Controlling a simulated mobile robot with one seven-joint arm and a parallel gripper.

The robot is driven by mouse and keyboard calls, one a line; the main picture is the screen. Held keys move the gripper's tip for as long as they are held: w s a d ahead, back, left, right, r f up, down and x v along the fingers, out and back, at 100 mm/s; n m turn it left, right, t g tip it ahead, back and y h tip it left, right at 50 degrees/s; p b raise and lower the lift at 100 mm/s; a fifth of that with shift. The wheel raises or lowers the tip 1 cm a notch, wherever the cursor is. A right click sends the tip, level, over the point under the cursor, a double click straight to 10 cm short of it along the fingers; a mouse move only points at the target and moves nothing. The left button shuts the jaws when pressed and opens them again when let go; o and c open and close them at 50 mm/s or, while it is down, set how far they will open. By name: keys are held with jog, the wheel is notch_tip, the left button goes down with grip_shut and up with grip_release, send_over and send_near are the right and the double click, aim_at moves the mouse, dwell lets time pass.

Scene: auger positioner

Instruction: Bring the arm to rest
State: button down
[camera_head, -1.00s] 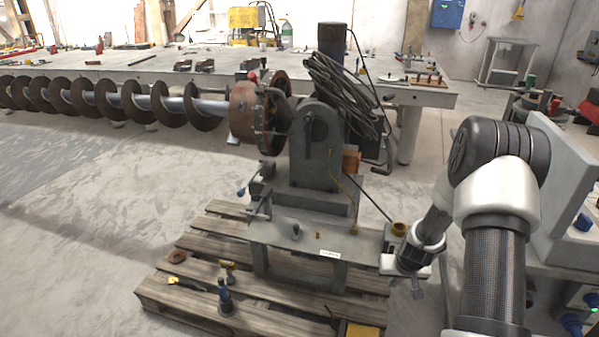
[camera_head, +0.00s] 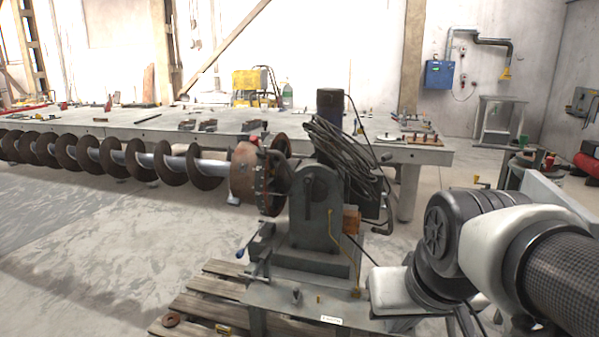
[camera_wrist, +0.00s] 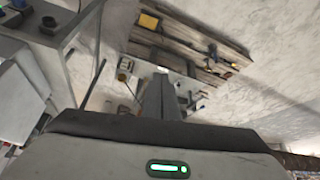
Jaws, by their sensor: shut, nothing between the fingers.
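My arm (camera_head: 450,240) comes in from the right edge of the head view, bent, with its white and black joints beside the positioner. My gripper (camera_wrist: 160,98) shows in the wrist view as a dark narrow shape beyond the grey wrist housing with a green light. It is shut and empty. In the head view the gripper's tip is cut off or hidden low in the picture. The grey positioner (camera_head: 312,215) stands on a wooden pallet (camera_head: 205,312), its rusty round plate (camera_head: 244,172) at the end of the long auger (camera_head: 140,160).
A long metal table (camera_head: 240,120) runs behind the auger. A grey cabinet (camera_wrist: 25,45) is at the upper left of the wrist view. The pallet also shows in the wrist view (camera_wrist: 205,40). Bare concrete floor (camera_head: 90,220) lies at the left.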

jog(key=s+r+p, duration=0.2)
jog(key=r+p, duration=0.9)
jog(key=s+r+p, duration=0.2)
jog(key=r+p, duration=0.9)
jog(key=r, duration=0.1)
jog(key=shift+a, duration=0.25)
jog(key=shift+s+d, duration=0.1)
